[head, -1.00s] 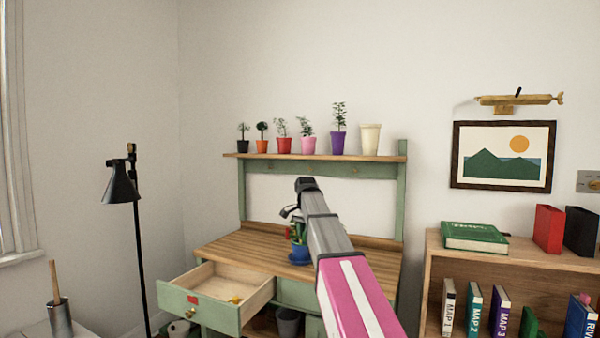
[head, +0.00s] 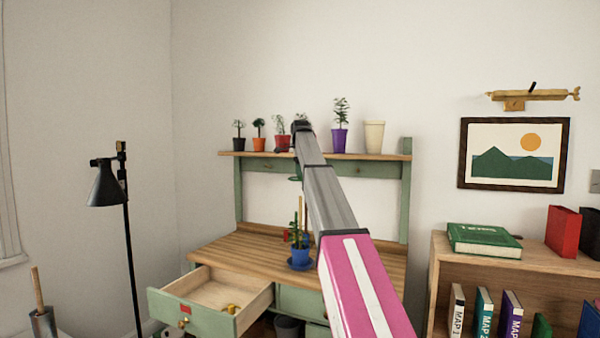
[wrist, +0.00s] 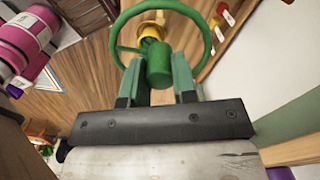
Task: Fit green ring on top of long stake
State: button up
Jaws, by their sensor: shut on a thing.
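My gripper (head: 300,130) is raised in front of the wall shelf, above the desk. In the wrist view its fingers (wrist: 157,85) are closed on the green ring (wrist: 117,35), by a green block on its near side. The ring also shows small in the head view (head: 295,179), hanging just below the gripper. A blue pot (head: 301,257) stands on the desk below, with a green plant and a thin upright stake (head: 300,212) in it. The ring is above the stake and apart from it in the head view. The stake cannot be made out clearly in the wrist view.
The wooden desk (head: 235,248) has an open drawer (head: 200,312) at its front left. Several potted plants stand on the shelf (head: 350,156). A black lamp (head: 107,187) stands left and a bookcase (head: 505,268) right. The desk top left of the pot is clear.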

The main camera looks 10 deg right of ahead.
jog(key=shift+f, duration=0.25)
jog(key=shift+f, duration=3.1)
jog(key=shift+f, duration=1.5)
jog(key=o, duration=1)
